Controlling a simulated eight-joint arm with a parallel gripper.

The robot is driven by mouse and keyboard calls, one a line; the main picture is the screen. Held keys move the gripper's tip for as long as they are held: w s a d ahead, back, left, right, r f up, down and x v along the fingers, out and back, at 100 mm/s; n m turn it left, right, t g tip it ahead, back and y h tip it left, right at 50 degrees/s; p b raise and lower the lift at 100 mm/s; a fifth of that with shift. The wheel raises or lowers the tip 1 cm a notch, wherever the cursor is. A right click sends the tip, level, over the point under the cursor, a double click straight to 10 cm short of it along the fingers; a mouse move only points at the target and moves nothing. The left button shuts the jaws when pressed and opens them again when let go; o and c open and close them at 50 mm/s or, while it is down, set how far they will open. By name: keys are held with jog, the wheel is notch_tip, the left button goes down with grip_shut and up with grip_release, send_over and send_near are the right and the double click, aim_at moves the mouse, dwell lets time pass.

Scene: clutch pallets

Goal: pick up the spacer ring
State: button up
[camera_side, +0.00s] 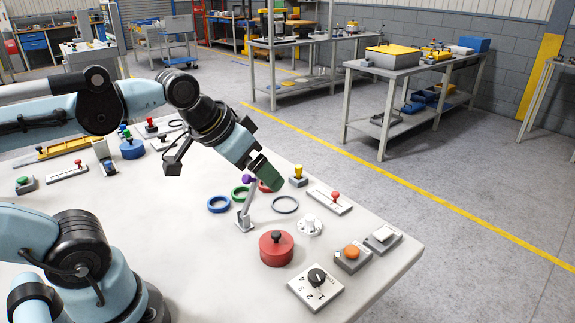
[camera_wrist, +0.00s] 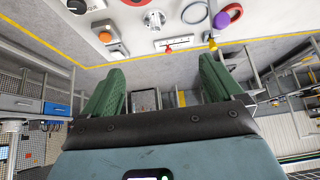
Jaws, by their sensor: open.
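My gripper (camera_side: 270,178) is open above the table, its green fingers pointing down and to the right. In the wrist view the fingers of the gripper (camera_wrist: 161,72) stand wide apart with nothing between them. I cannot tell which is the spacer ring. The thin ring also shows at the wrist view's top edge (camera_wrist: 194,12), near a reddish ring (camera_wrist: 235,13), partly cut off.
Close by stand a lever (camera_side: 243,216), a yellow-knobbed block (camera_side: 298,176), a red-knobbed slider plate (camera_side: 331,201) and a white flange (camera_side: 309,225). A red round part (camera_side: 275,250), an orange button box (camera_side: 352,257) and a dial plate (camera_side: 316,286) lie towards the table's front corner.

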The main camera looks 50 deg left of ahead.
jog(key=w+a+n+g, duration=0.2)
jog(key=a+g, duration=0.2)
jog(key=a, duration=0.7)
jog(key=n+g, duration=0.2)
jog(key=g, duration=0.1)
send_over(219, 207)
jog(key=shift+s+a+f, duration=0.1)
jog(key=shift+s+f, duration=0.05)
jog(key=shift+f, duration=3.35)
jog(key=shift+s+a+f, duration=0.1)
jog(key=shift+f, duration=3.35)
jog(key=f, duration=0.3)
jog(key=shift+w+d+f, duration=0.1)
jog(key=shift+w+f, duration=0.2)
jog(key=shift+f, duration=0.7)
jog(key=c, duration=1.1)
